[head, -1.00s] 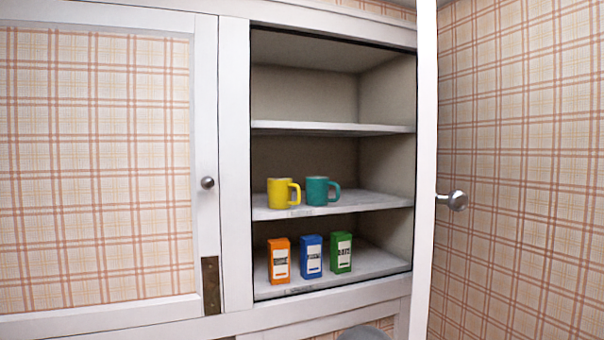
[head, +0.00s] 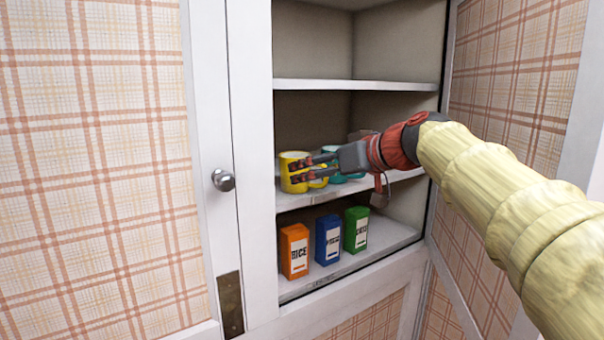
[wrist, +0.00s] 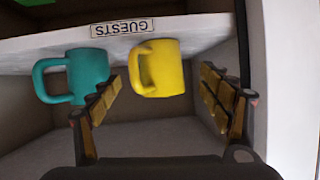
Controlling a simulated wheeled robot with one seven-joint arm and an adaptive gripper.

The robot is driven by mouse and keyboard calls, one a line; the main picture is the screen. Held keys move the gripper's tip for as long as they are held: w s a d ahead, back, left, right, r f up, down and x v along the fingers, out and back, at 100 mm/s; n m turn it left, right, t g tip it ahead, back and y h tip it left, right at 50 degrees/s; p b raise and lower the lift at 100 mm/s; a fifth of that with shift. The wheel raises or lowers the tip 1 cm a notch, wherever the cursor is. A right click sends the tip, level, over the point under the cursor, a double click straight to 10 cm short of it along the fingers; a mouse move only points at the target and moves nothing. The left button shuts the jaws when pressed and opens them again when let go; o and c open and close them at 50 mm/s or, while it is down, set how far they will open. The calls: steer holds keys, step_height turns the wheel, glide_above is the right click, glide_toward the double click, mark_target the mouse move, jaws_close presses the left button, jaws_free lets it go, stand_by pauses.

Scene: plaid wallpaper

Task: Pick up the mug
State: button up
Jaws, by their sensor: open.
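A yellow mug (head: 291,160) and a teal mug (head: 334,177) stand side by side on the middle shelf of the open cupboard. My gripper (head: 293,171) reaches in from the right in the head view, in front of the mugs and partly hiding both. In the wrist view, which is upside down, my open gripper (wrist: 161,76) has the yellow mug (wrist: 167,66) in line between its two fingers. The teal mug (wrist: 88,67) lies outside the left finger. I cannot tell whether a finger touches either mug.
A label reading GUESTS (wrist: 122,27) is on the shelf edge. Orange (head: 294,251), blue (head: 328,239) and green (head: 356,229) boxes stand on the shelf below. The upper shelf (head: 350,86) is above the mugs. A closed door with a knob (head: 223,180) is left.

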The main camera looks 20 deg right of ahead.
steer(key=shift+n, duration=0.4)
steer(key=shift+p+x, duration=1.55)
steer(key=shift+x, duration=2.45)
steer(key=shift+s, duration=0.1)
steer(key=shift+c, duration=0.3)
steer(key=c, duration=1.4)
steer(key=shift+d+r, duration=0.1)
